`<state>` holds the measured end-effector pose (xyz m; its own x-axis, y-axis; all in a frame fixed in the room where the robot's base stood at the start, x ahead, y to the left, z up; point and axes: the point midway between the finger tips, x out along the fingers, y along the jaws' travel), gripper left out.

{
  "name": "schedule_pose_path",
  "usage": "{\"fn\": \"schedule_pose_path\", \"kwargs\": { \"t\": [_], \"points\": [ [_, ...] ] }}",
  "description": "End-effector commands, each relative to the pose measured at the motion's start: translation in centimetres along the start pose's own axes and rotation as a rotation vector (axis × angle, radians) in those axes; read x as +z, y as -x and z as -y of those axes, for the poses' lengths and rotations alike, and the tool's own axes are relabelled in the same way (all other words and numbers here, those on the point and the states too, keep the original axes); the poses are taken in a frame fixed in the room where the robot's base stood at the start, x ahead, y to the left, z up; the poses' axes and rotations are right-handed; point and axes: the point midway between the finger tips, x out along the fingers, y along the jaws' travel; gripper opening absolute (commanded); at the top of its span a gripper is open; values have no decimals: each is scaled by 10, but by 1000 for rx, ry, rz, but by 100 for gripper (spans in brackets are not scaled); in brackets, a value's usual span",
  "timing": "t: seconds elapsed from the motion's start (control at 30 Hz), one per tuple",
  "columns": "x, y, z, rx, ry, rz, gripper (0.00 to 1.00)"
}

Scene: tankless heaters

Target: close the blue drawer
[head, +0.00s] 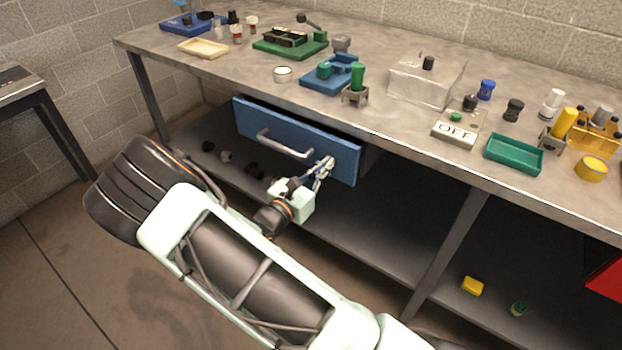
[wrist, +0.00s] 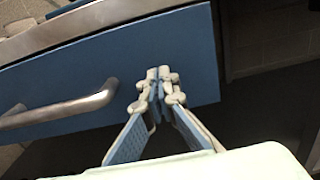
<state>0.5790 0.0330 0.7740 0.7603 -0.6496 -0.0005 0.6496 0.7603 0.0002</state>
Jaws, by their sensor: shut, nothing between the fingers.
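The blue drawer (head: 340,152) hangs under the workbench top, and its front stands out a little from the bench edge. A silver bar handle (head: 284,146) runs across its front. My gripper (head: 328,163) is shut and empty at the right part of the drawer front, to the right of the handle. In the wrist view the drawer front (wrist: 190,50) fills the upper middle, with the handle (wrist: 65,108) at left. My fingertips (wrist: 158,75) are together in front of the blue face; whether they touch it I cannot tell.
The workbench top (head: 380,125) carries a green tray (head: 513,154), an OFF sign (head: 456,128) and several small items. A lower shelf (head: 370,235) holds small dark parts and a yellow block (head: 472,286). A bench leg (head: 450,250) stands right of the drawer.

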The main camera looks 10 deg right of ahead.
Motion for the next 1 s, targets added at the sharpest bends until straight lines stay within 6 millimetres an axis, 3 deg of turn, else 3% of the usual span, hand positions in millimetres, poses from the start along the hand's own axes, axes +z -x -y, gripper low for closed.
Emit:
{"fn": "schedule_pose_path", "kwargs": {
  "t": [0.1,0.3,1.0],
  "points": [
    [0,-17,0,-2,1,1,0],
    [0,-30,0,0,1,0,0],
    [2,-30,-3,-1,-1,3,0]
  ]
}}
